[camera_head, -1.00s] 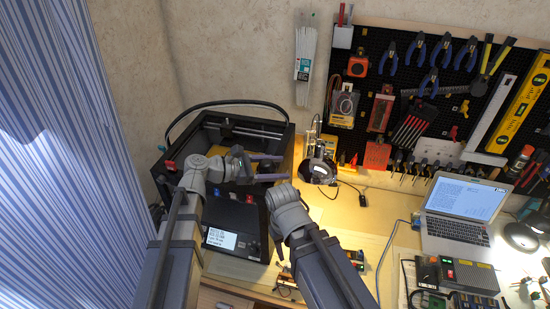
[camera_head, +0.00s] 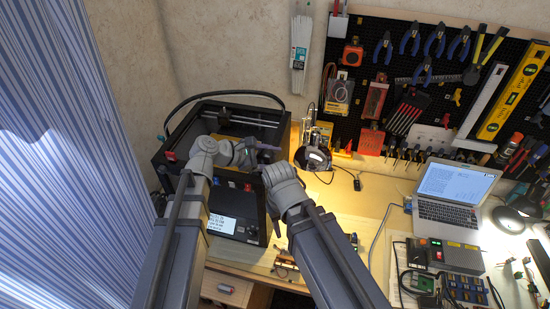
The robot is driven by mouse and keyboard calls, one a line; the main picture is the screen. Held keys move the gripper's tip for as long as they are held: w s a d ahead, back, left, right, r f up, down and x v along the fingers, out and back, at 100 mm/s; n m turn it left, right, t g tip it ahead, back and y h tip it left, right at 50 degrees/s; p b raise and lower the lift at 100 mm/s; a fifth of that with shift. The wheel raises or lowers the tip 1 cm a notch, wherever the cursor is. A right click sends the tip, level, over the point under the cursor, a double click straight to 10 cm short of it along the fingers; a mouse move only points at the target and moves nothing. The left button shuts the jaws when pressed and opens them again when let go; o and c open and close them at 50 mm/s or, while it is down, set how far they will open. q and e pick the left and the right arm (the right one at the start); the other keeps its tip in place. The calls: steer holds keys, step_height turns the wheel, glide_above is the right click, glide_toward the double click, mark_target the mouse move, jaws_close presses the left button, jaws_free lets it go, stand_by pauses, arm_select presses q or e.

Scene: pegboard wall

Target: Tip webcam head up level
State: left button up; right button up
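A dark round-headed device on a thin upright stand (camera_head: 313,157) is on the table right of the printer. It may be the webcam, but I cannot tell for sure, and its tilt is unclear. My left gripper (camera_head: 264,158) points right over the printer, left of this device and apart from it. Its upper purple finger shows, with a gap below it. The lower finger is partly hidden by my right gripper. My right gripper (camera_head: 270,172) is close in front of the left fingertips. Its own fingers are hidden or too small to read.
A black 3D printer (camera_head: 175,152) with a lit screen stands below both arms. A laptop (camera_head: 452,195) and electronics (camera_head: 453,256) are at the right. A tool-covered pegboard (camera_head: 440,90) stands behind. Bare wooden table (camera_head: 375,205) lies between the device and the laptop.

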mark_target(260, 157)
arm_select(q)
steer(key=shift+w, duration=0.1)
steer(key=o, duration=1.4)
steer(key=shift+c, duration=0.2)
steer(key=p+v, duration=0.3)
steer(key=v, duration=0.4)
steer(key=shift+d+r, duration=0.1)
steer(key=shift+a+r+p, duration=0.15)
steer(key=shift+a+p, duration=0.25)
steer(key=shift+a, duration=0.05)
